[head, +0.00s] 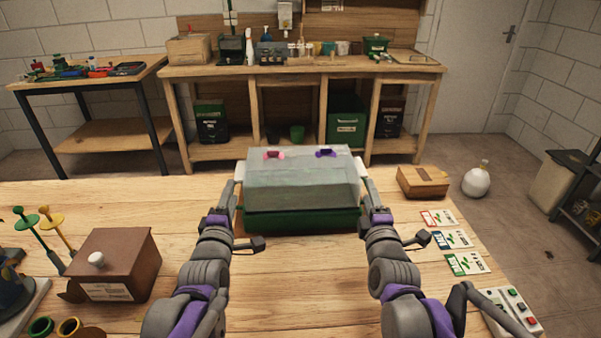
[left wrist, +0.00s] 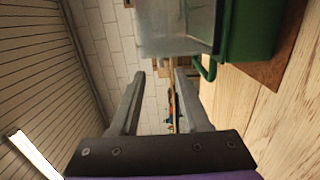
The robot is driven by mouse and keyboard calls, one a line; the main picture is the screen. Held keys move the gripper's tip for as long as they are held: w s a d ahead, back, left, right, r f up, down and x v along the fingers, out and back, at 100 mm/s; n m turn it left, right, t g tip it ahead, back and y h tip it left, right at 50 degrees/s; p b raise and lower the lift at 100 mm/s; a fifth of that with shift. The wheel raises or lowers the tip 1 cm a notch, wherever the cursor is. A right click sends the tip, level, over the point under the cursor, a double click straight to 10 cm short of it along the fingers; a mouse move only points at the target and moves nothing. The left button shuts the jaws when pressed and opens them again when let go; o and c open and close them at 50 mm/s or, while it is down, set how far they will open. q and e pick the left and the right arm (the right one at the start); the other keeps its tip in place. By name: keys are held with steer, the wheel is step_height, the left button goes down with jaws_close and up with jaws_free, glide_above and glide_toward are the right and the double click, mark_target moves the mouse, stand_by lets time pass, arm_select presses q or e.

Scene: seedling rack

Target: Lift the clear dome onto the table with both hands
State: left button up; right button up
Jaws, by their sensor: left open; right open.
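The clear dome (head: 300,179) sits on a dark green tray (head: 300,220) at the far middle of the table. A pink vent (head: 273,155) and a purple vent (head: 326,154) are on its top. My left gripper (head: 238,184) is at the dome's left side and my right gripper (head: 364,182) at its right side. In the left wrist view the left fingers (left wrist: 160,76) are apart with nothing between them; the dome (left wrist: 174,27) and green tray (left wrist: 250,32) lie beyond the tips. The right fingertips are small; I cannot tell if they touch the dome.
A brown box (head: 115,262) and green and yellow tools (head: 45,225) stand at the left. Seed packets (head: 453,240), a cardboard box (head: 423,181) and a button panel (head: 512,310) are at the right. The wooden table (head: 290,290) is clear between my arms.

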mark_target(242, 162)
arm_select(q)
steer(key=w, duration=1)
steer(key=shift+w, duration=0.2)
arm_select(e)
steer(key=w, duration=1)
steer(key=shift+w+d, duration=0.1)
steer(key=shift+w, duration=0.1)
arm_select(q)
jaws_close()
arm_select(e)
jaws_close()
